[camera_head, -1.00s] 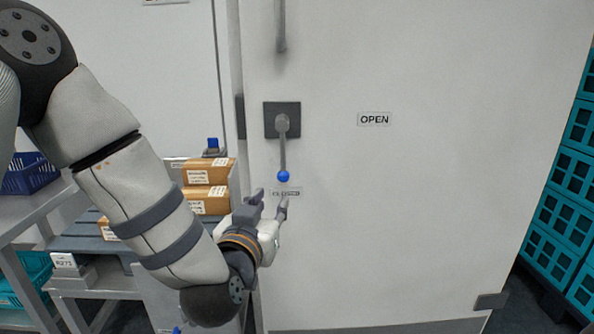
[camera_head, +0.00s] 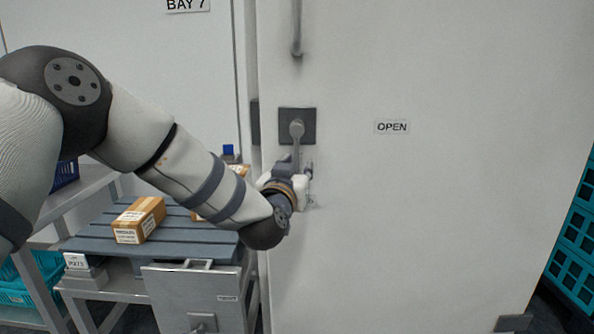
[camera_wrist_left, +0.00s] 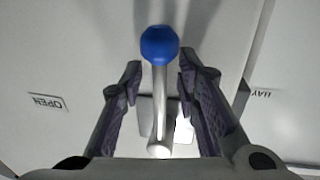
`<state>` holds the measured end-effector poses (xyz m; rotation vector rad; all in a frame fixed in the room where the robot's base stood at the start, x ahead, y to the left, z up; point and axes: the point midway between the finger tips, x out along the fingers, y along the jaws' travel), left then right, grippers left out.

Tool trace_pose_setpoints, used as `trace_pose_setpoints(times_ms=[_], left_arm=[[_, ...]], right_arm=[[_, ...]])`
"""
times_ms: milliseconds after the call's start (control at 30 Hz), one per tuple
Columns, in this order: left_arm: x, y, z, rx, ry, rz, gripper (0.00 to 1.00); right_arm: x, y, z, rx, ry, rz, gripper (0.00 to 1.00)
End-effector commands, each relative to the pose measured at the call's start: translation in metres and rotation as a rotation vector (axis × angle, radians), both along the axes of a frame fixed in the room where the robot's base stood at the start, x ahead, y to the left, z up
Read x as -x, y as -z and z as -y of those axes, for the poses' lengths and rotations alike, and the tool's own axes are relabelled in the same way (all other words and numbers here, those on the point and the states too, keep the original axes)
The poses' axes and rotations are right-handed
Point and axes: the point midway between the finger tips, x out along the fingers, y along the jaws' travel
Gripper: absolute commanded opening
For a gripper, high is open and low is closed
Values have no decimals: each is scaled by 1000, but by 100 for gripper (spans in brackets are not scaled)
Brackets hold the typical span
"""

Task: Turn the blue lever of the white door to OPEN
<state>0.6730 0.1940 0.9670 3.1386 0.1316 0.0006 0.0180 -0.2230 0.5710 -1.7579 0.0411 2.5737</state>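The white door (camera_head: 430,220) fills the middle and right of the head view. Its lever (camera_head: 297,147) hangs down from a dark square plate (camera_head: 284,125). The OPEN label (camera_head: 392,127) is to the right of the lever; it also shows in the left wrist view (camera_wrist_left: 47,101). My left gripper (camera_head: 298,165) is at the lever's lower end and hides the blue knob in the head view. In the left wrist view the blue knob (camera_wrist_left: 159,45) and lever rod lie between the two open fingers (camera_wrist_left: 158,75), with gaps on both sides. My right gripper is not in view.
A slatted bench (camera_head: 95,240) with a cardboard box (camera_head: 139,219) stands left of the door; more boxes are partly behind my arm. Teal crates (camera_head: 575,245) stand at the far right. A vertical handle (camera_head: 297,28) is above the lever.

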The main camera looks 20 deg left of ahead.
Motion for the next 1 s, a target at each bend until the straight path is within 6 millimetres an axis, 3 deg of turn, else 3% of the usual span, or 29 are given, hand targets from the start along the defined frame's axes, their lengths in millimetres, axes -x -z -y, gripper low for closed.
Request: trace_pose_setpoints(times_ms=[67, 200, 733, 1000], left_arm=[[0, 0, 0, 0, 0, 0, 29], [0, 0, 0, 0, 0, 0, 0], [0, 2, 1, 15, -1, 0, 0], [-3, 3, 12, 142, -1, 34, 0]], right_arm=[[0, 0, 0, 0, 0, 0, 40], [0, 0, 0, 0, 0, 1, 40], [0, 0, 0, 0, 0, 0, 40], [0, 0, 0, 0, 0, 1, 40]])
